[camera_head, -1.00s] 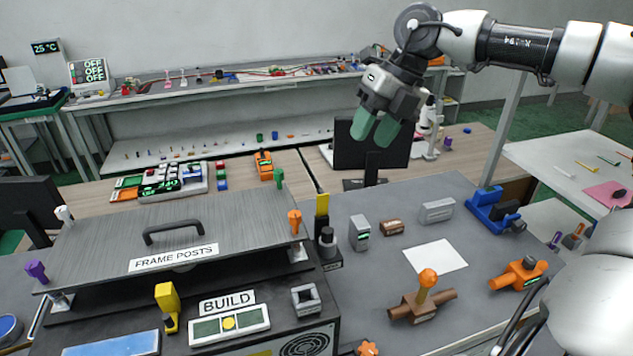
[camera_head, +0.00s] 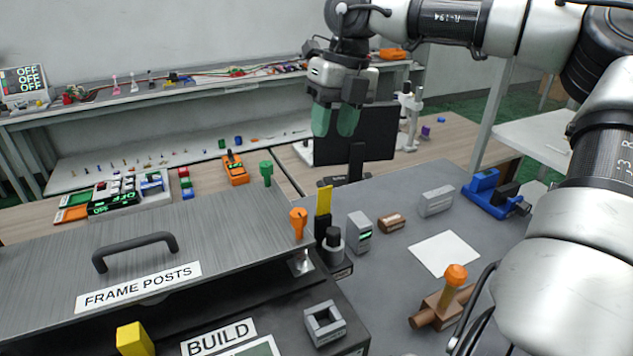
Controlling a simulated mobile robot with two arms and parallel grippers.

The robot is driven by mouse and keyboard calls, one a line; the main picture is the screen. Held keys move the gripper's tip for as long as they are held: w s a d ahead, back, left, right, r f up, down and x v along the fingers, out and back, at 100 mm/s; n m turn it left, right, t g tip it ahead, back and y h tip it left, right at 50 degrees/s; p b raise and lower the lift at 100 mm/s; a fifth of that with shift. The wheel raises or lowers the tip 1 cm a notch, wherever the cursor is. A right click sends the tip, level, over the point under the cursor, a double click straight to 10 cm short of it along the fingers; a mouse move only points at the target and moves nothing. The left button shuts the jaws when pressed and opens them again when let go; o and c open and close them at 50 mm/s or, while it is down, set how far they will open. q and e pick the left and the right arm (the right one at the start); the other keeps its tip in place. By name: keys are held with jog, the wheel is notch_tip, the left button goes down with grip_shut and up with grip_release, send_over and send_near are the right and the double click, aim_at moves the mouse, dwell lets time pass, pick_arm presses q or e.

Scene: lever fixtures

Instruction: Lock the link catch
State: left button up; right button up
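No label reading link catch can be made out. Candidate fixtures are a black post with a yellow upright lever (camera_head: 323,208), a brown block with an orange-knobbed lever (camera_head: 452,288) tilted a little right, and a blue fixture with a dark part (camera_head: 484,189). My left gripper is out of view.
A grey block (camera_head: 359,232), a brown cylinder (camera_head: 392,223), a light grey block (camera_head: 436,201) and a white sheet (camera_head: 444,252) lie on the grey table. A square grey socket (camera_head: 325,323) is near the BUILD label (camera_head: 219,338). My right arm covers the right side.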

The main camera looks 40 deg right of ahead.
aim_at(323, 183)
jog(key=f, duration=0.3)
jog(key=a+f, duration=0.1)
jog(key=f, duration=0.2)
jog(key=f+p, duration=0.1)
jog(key=f, duration=0.2)
jog(key=shift+a+f, duration=0.35)
jog(key=shift+a, duration=0.05)
jog(key=c, duration=0.6)
